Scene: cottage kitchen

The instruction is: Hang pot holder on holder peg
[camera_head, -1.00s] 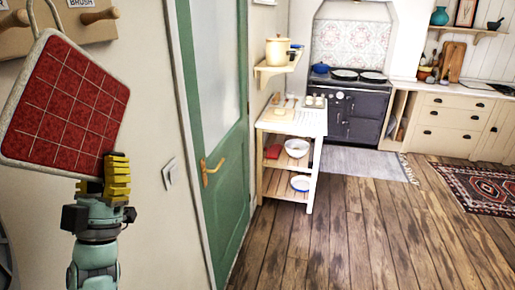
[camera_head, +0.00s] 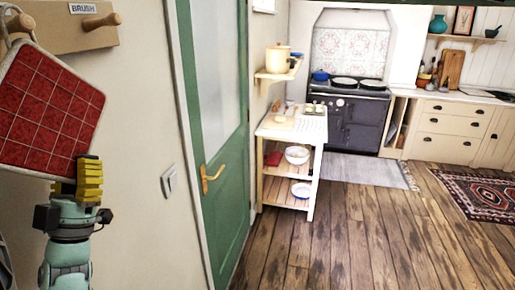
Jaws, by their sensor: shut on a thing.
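The pot holder (camera_head: 50,112) is a red square with a pale grid and a cream edge, upright and slightly tilted at the left. My gripper (camera_head: 89,168), with yellow fingers, is shut on its lower right corner. The pot holder's pale loop (camera_head: 6,17) stands at the left wooden peg (camera_head: 23,22) of the wall rack (camera_head: 62,32). The loop and peg overlap in the picture; I cannot tell whether the loop is around the peg or just in front of it. The right peg (camera_head: 103,21), beside the "BRUSH" label, is bare.
A light switch (camera_head: 168,181) is on the wall right of my gripper. Beyond it is a green door (camera_head: 220,130) with a brass handle. A small wooden cart (camera_head: 292,128) with bowls stands past the door. The wooden floor (camera_head: 350,235) in front is clear.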

